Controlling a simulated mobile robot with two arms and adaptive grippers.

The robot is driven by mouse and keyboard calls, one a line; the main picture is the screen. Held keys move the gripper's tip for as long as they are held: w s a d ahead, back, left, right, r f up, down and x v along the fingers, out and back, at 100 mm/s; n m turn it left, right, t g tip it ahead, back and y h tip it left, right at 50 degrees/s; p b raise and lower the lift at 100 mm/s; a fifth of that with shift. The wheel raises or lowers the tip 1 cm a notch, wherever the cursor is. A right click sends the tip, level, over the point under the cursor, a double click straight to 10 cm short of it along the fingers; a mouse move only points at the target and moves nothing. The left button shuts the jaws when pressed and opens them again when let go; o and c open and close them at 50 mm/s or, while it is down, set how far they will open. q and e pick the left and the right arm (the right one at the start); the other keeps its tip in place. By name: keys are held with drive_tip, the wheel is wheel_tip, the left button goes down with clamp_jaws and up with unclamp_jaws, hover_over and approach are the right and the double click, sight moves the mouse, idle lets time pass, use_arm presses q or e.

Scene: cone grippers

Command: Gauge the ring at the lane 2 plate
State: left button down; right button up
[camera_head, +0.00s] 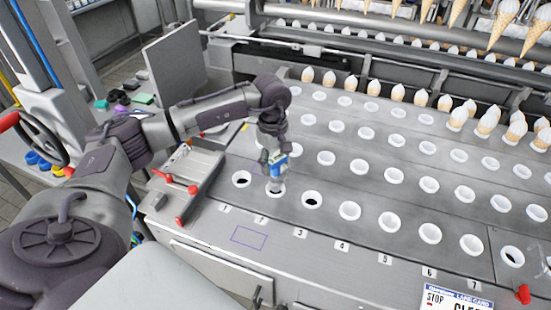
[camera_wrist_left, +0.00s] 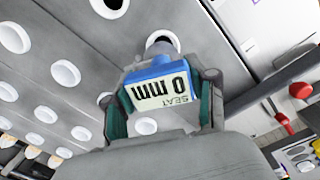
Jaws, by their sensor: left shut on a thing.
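My left gripper (camera_head: 274,168) is shut on a blue gauge (camera_head: 280,160) over the front row of the plates. The gauge also shows in the left wrist view (camera_wrist_left: 158,88), between the green-padded fingers. Below the gauge is the white lane 2 ring (camera_head: 275,191), behind the number 2 label (camera_head: 261,219). The gauge's lower end is at this ring and partly hides it; I cannot tell how deep it sits. My right gripper is not in view.
Neighbouring rings at lane 1 (camera_head: 242,180) and lane 3 (camera_head: 312,200) have dark openings. Filled cones (camera_head: 487,122) stand in rows at the back right. A red-handled fixture (camera_head: 187,188) is left of the plates.

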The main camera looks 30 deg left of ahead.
sight(276, 170)
use_arm(q)
drive_tip(key=shift+f+b, duration=1.4)
drive_tip(key=shift+f, duration=0.45)
drive_tip(key=shift+c, duration=1.3)
unclamp_jaws()
drive_tip(key=shift+r, duration=0.1)
drive_tip(key=r, duration=1.2)
drive_tip(key=shift+s+a, duration=0.2)
drive_tip(key=shift+f, duration=0.1)
